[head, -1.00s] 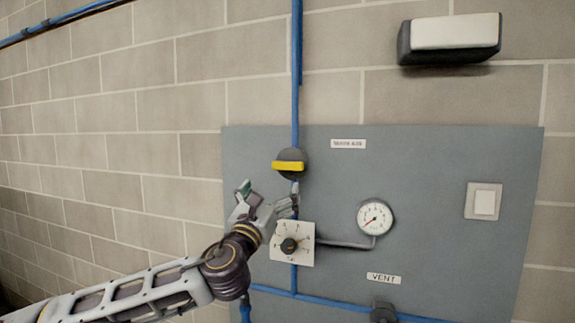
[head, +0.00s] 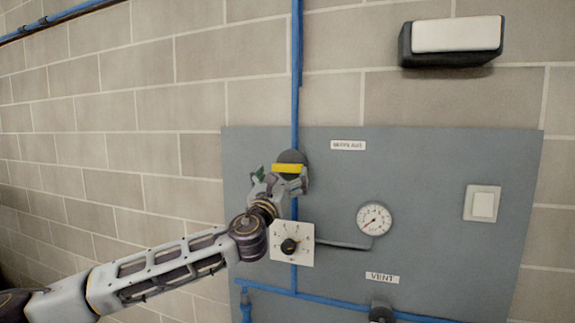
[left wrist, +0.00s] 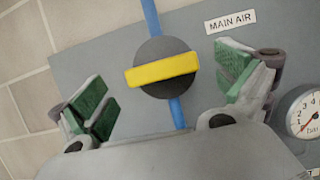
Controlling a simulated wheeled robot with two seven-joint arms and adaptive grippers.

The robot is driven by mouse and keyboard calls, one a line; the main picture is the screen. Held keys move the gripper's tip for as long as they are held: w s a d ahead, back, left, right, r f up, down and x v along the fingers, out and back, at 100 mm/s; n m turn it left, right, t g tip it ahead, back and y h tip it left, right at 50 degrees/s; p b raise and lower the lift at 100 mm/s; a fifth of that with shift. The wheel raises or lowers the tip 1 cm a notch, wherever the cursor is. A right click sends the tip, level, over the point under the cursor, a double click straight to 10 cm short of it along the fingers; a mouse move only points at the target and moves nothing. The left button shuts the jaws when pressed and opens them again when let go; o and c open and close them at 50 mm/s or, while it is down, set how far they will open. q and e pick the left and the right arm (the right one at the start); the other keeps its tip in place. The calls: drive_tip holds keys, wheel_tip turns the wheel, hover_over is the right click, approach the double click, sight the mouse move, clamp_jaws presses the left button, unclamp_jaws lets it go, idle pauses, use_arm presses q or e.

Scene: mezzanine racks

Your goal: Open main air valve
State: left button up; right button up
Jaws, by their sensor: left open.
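The main air valve is a dark round body with a yellow bar handle (head: 286,168) on a vertical blue pipe. The handle lies across the pipe, nearly level. It also shows in the left wrist view as a yellow handle (left wrist: 162,69), between the two fingers. My left gripper (head: 281,177) is open, just in front of and below the valve, its green-padded fingers (left wrist: 166,100) spread on either side. No contact with the handle shows. A "MAIN AIR" label (left wrist: 230,20) sits right of the valve. My right gripper is not in view.
A grey panel (head: 430,170) holds a gauge (head: 374,218), a dial on a white plate (head: 291,244), a white switch (head: 482,204) and a "VENT" label (head: 382,278) above another valve (head: 382,312). A lamp (head: 455,36) is mounted above.

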sight(286, 169)
use_arm(q)
drive_tip(key=shift+p+x, duration=0.6)
drive_tip(key=shift+x, duration=1.7)
drive_tip(key=c, duration=0.9)
